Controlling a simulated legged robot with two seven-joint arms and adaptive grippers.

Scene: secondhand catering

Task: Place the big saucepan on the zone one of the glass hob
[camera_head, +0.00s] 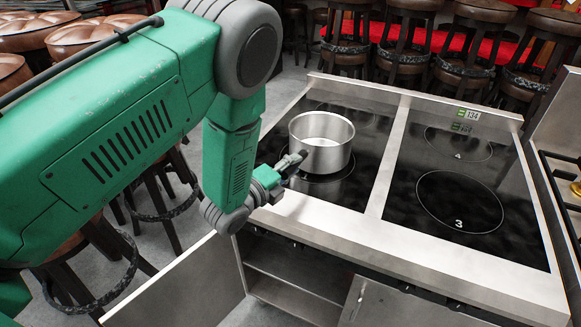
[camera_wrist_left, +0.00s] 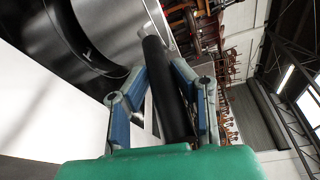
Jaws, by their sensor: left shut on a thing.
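The big saucepan (camera_head: 322,145) is a steel pot, upright and empty, over the near cooking ring on the left half of the glass hob (camera_head: 352,190). I cannot tell whether the base touches the glass. My left gripper (camera_head: 288,164) is shut on the pan's black handle at the pan's left. In the left wrist view the handle (camera_wrist_left: 170,92) runs between the blue fingers to the steel pan wall (camera_wrist_left: 112,28). My right gripper is not in view.
The hob's right half has rings marked 3 (camera_head: 459,202) and 4 (camera_head: 458,144), both bare. A price tag (camera_head: 467,115) showing 134 stands at its back. A gas stove (camera_head: 568,190) is at the right. Bar stools (camera_head: 404,50) line the back and left. An open cabinet is below.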

